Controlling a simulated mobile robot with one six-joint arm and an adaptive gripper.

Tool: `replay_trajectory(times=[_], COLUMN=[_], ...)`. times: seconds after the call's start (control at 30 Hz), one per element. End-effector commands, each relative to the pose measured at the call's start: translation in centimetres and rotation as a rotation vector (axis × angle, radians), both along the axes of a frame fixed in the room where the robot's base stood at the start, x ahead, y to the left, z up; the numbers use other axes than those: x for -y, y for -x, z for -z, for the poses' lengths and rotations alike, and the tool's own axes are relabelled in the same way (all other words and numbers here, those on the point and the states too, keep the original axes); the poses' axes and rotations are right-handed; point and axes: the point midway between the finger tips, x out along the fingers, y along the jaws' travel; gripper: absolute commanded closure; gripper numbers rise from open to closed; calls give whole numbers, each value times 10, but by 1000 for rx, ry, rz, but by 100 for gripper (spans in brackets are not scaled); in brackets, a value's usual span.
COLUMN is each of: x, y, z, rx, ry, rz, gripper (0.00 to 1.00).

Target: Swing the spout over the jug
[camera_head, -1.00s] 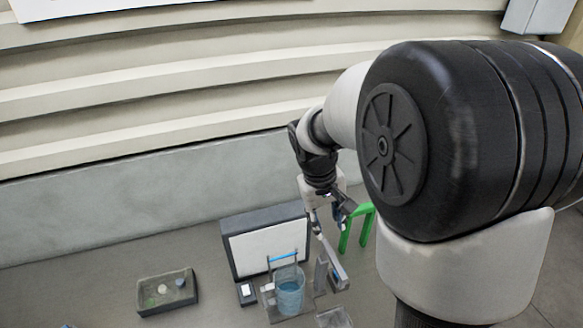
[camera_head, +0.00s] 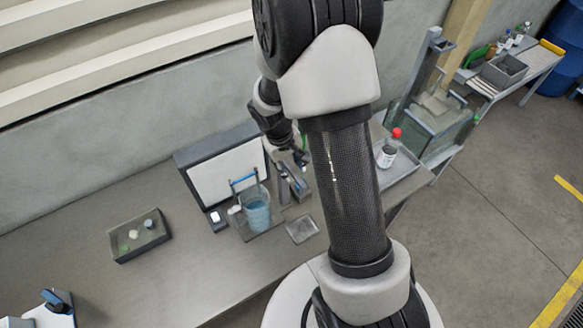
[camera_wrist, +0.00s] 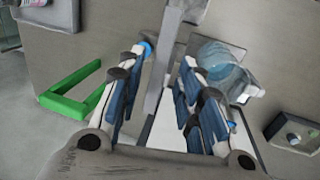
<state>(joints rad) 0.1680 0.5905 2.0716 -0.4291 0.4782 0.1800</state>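The clear jug (camera_head: 257,213) holds blue liquid and stands upright on a small stand on the bench, in front of a white panel. It also shows in the wrist view (camera_wrist: 222,72). A long grey bar (camera_head: 291,182), which looks like the spout, is just right of the jug. In the wrist view the grey bar (camera_wrist: 161,72) runs between my finger pairs, with clear gaps. My gripper (camera_wrist: 163,75) is open, its blue-padded fingers apart. In the head view my gripper (camera_head: 296,160) is small and partly hidden by my arm, close to the bar.
A blue-topped frame (camera_head: 243,180) stands at the jug. A green frame (camera_wrist: 75,98) is left of my fingers in the wrist view. A dark tray (camera_head: 139,236) with small pieces lies left.

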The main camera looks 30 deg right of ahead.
Motion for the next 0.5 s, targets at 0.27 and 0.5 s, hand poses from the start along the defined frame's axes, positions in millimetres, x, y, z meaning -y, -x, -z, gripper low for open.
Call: replay_trajectory(times=[0.27,0.5], x=[3,3], y=[0,0], z=[15,15], rx=[0,1], ry=[-1,0], rz=[0,0], gripper=[67,70])
